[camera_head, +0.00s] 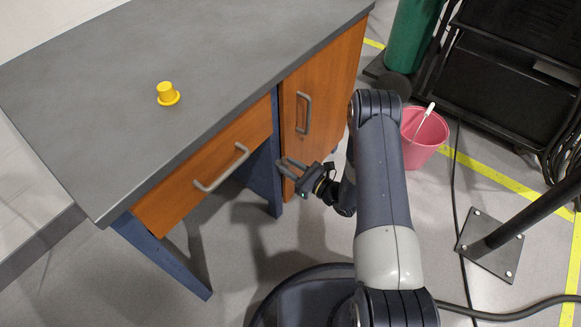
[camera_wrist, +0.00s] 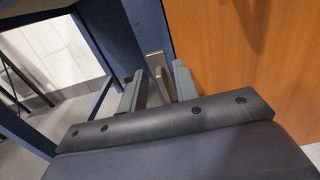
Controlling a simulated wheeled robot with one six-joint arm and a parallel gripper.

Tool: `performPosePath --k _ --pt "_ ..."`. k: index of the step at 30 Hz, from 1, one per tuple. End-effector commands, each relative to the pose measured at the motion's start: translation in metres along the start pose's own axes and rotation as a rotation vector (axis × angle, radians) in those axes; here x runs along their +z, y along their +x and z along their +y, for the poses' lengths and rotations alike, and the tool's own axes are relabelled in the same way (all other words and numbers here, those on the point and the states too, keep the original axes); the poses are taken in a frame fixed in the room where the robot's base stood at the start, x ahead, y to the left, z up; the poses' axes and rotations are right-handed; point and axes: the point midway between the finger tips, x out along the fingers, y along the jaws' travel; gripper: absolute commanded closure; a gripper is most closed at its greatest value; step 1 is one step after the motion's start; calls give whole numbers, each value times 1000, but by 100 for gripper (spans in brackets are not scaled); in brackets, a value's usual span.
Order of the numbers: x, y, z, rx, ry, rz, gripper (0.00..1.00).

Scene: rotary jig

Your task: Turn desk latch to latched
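The desk (camera_head: 215,60) has a grey top, an orange drawer front and an orange cupboard door (camera_head: 318,85). The desk latch (camera_wrist: 158,66) shows in the wrist view as a small beige-grey metal bar by the blue desk leg, beside the orange door panel. My gripper (camera_head: 283,167) is in front of the lower left part of the door, near the blue leg. Its fingers are apart, one on each side of the latch in the wrist view (camera_wrist: 157,75). I cannot tell whether they touch it. In the head view the latch is hidden or too small to make out.
A drawer handle (camera_head: 222,168) and a door handle (camera_head: 304,112) stick out near my gripper. A yellow knob-shaped piece (camera_head: 167,94) stands on the desktop. A pink bucket (camera_head: 424,138), a black rack (camera_head: 515,75) and a floor stand (camera_head: 490,245) are at the right.

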Motion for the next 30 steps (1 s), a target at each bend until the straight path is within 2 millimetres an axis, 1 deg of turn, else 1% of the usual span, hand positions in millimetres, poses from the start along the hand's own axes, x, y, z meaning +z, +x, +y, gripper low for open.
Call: performPosePath --k 2,12,22,26,30 --pt "0 0 0 0 0 0 72" --pt "0 0 0 0 0 0 100" --pt "-1 -1 0 1 36 0 100" --pt "-1 -1 -2 1 95 0 100" --pt "-2 -1 -4 1 192 0 100"
